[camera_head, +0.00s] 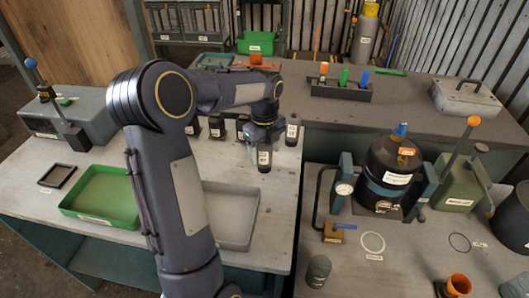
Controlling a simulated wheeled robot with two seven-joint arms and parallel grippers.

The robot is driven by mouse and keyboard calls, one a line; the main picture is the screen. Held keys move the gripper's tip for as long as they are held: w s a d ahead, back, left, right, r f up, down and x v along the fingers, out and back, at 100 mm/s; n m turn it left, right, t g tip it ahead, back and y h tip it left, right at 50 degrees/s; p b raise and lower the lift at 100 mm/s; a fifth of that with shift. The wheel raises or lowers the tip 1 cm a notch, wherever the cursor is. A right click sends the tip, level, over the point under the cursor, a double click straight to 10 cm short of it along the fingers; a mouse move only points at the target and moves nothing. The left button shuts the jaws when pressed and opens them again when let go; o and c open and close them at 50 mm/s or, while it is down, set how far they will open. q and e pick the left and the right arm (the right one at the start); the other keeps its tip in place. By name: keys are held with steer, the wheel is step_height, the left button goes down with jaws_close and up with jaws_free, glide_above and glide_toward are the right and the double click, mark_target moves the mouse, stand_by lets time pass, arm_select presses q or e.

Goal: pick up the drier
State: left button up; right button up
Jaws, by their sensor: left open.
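My left gripper (263,142) points down over a dark cylinder with a white label (264,161) on the left grey table. Its fingers are small here and seem close to the top of this cylinder; I cannot tell if they touch it. More dark labelled containers stand in a row close by, one to the right (292,134) and one to the left (217,129). The labels are too small to read, so I cannot tell which thing is the drier. My left arm hides part of the table. My right gripper is not in view.
A green tray (72,211) and a grey tray (250,238) lie on the left table. A black machine with a gauge (368,196) stands on the right table. A rack with orange, green and blue-topped items (341,93) stands behind.

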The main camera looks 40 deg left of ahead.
arm_select(q)
steer(key=c, duration=1.2)
steer(key=shift+c, duration=0.4)
steer(key=shift+r, duration=0.15)
